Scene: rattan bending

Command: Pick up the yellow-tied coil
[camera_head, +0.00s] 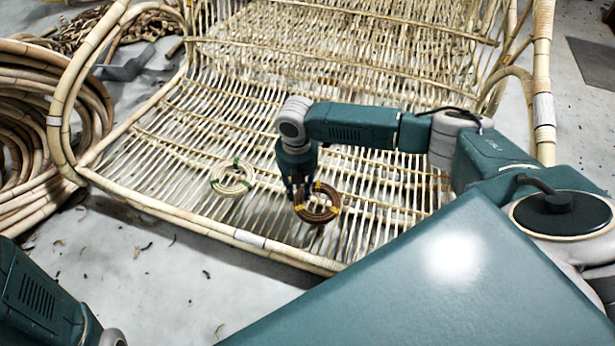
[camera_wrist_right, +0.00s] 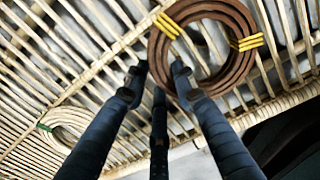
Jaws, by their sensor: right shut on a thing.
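The yellow-tied coil (camera_head: 319,219) is a brown ring with yellow ties, over the front part of the woven rattan seat. In the right wrist view the coil (camera_wrist_right: 161,62) fills the top centre and right. My right gripper (camera_head: 299,197) points down at the coil's left side. Its dark fingers (camera_wrist_right: 159,80) are shut on the coil's rim in the wrist view. I cannot tell whether the coil is clear of the slats. My left gripper is out of view; only part of my left arm shows at the lower left.
A pale green-tied coil (camera_head: 219,190) lies on the slats to the left; it also shows in the wrist view (camera_wrist_right: 84,121). The rattan frame (camera_head: 215,228) has a raised front rail and curved arms. Large rattan coils (camera_head: 22,85) stand on the floor at the left.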

